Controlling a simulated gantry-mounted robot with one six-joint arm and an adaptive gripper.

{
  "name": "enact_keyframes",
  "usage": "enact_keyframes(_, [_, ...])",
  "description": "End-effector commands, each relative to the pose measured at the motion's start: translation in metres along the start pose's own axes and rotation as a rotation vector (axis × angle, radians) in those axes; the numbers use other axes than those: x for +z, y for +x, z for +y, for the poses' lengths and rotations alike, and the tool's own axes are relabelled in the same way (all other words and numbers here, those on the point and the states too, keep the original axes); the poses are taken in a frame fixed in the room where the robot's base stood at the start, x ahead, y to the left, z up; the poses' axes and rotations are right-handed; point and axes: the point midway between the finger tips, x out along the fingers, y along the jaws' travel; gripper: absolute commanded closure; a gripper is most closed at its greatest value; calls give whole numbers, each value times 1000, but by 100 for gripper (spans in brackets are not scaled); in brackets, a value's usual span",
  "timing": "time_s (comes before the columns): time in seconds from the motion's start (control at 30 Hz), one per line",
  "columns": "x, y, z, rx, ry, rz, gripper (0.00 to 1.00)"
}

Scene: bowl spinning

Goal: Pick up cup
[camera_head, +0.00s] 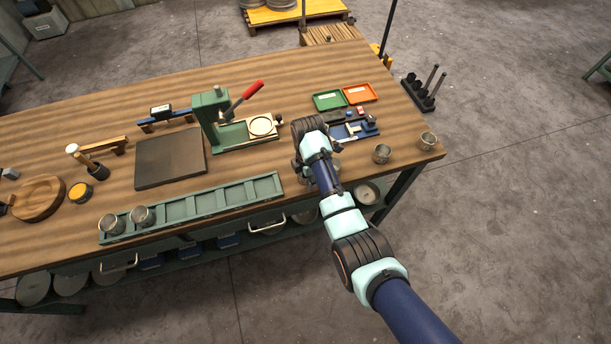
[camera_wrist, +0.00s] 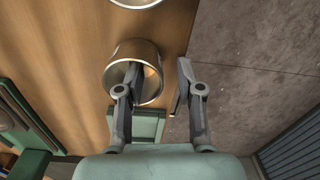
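In the wrist view, a metal cup (camera_wrist: 151,58) stands on the wooden table close to its edge. My gripper (camera_wrist: 158,78) is open with its fingers apart. The left finger overlaps the cup's mouth, and the right finger is outside the cup, to its right. I cannot tell whether either finger touches it. A second cup (camera_wrist: 137,2) is cut off at the top. In the head view, my arm reaches over the table's front edge and hides my fingertips.
A long green tray (camera_head: 205,205) holds two cups (camera_head: 142,216) at its left end. A green press (camera_head: 212,115) with a red lever stands behind it. Green and orange trays (camera_head: 360,93) lie at the back right. The table's right corner (camera_head: 440,153) is near the cups.

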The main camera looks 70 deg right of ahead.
Motion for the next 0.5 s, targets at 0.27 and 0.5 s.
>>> enact_keyframes(0.27, [0,3,0,1,0,0,68])
enact_keyframes(0.5, [0,3,0,1,0,0,100])
